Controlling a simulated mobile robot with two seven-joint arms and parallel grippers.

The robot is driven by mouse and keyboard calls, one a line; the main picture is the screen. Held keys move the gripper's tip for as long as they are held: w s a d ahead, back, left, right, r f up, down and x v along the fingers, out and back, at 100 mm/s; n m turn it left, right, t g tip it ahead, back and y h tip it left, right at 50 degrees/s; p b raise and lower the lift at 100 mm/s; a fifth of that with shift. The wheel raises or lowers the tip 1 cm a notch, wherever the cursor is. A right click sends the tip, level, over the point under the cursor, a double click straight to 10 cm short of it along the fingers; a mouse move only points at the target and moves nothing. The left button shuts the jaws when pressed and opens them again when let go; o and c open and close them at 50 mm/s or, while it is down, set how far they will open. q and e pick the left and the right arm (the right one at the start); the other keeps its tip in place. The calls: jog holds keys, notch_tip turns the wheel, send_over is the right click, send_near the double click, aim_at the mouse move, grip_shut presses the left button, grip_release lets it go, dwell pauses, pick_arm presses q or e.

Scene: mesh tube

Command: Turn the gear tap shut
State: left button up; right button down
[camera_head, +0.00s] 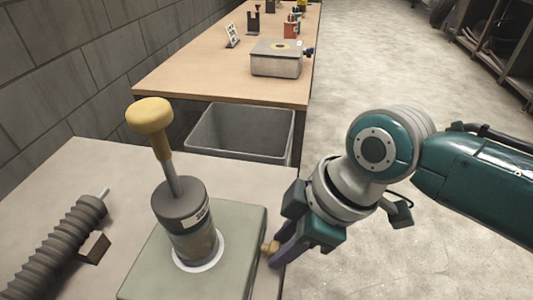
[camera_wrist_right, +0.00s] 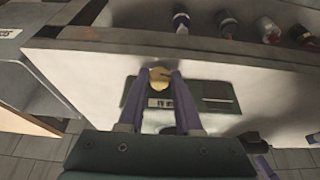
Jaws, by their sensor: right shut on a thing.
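A small yellow tap (camera_head: 270,246) sticks out at the right side of the grey-green box (camera_head: 245,225), by the table's right edge. My right gripper (camera_head: 275,253) comes in from the right, with its purple fingers at the tap. In the right wrist view, the yellow tap (camera_wrist_right: 158,79) lies between the two fingertips of my right gripper (camera_wrist_right: 158,84), which is shut on it. Behind it is a dark green face with a white label. The fingers hide part of the tap, and I cannot tell its turn angle. My left gripper is not in view.
A dark cylinder (camera_head: 182,205) with a yellow-knobbed rod stands on the box. A ribbed grey tube (camera_head: 55,245) lies at left. A grey bin (camera_head: 240,130) stands beyond the table. A wooden bench (camera_head: 180,75) carries a metal box (camera_head: 276,62). Open floor lies at right.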

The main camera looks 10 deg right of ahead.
pick_arm(q)
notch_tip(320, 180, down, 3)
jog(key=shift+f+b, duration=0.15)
jog(key=shift+b, duration=1.05)
pick_arm(e)
jog(key=shift+w+d+f+g+y, duration=0.1)
jog(key=shift+w+f+g+y, duration=0.25)
jog(key=shift+g, duration=0.55)
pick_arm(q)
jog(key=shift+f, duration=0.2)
pick_arm(e)
jog(key=shift+s+r+m+g, duration=0.1)
jog(key=shift+r+m+g, duration=0.1)
jog(key=shift+m+g, duration=0.1)
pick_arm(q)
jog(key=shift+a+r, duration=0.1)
pick_arm(e)
jog(key=c, duration=0.6)
grip_release()
jog(key=shift+r, duration=0.1)
pick_arm(q)
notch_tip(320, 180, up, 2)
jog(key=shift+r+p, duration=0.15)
jog(key=shift+p, duration=0.9)
pick_arm(e)
jog(key=v, duration=1)
jog(key=shift+d, duration=0.1)
